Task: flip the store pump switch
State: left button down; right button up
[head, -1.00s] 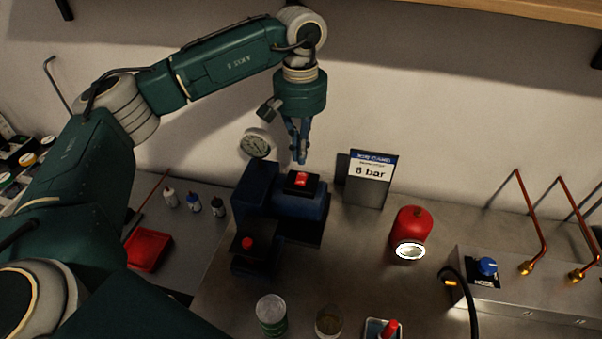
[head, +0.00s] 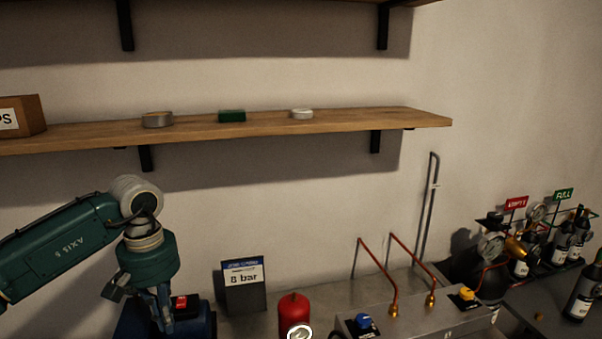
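The red switch (head: 182,302) sits in a dark housing on top of the blue pump body (head: 200,327) at the lower left of the head view. The pump's lower part is cut off by the bottom edge. My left gripper (head: 167,325) points down just left of the switch in the picture, its blue fingers close together and looking shut, with nothing seen between them. The fingers overlap the pump in view; I cannot tell whether they touch it. My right gripper is out of view.
A sign reading 8 bar (head: 243,287) stands behind the pump, with a red canister (head: 294,314) to its right. A metal box with a blue knob (head: 364,322) and copper pipes is further right. Bottles (head: 581,295) stand at far right. A wooden shelf (head: 270,127) runs above.

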aim_at(182, 301)
jog(key=k+l, duration=0.2)
jog(key=k, duration=0.3)
jog(key=k+l, duration=0.2)
jog(key=k, duration=0.3)
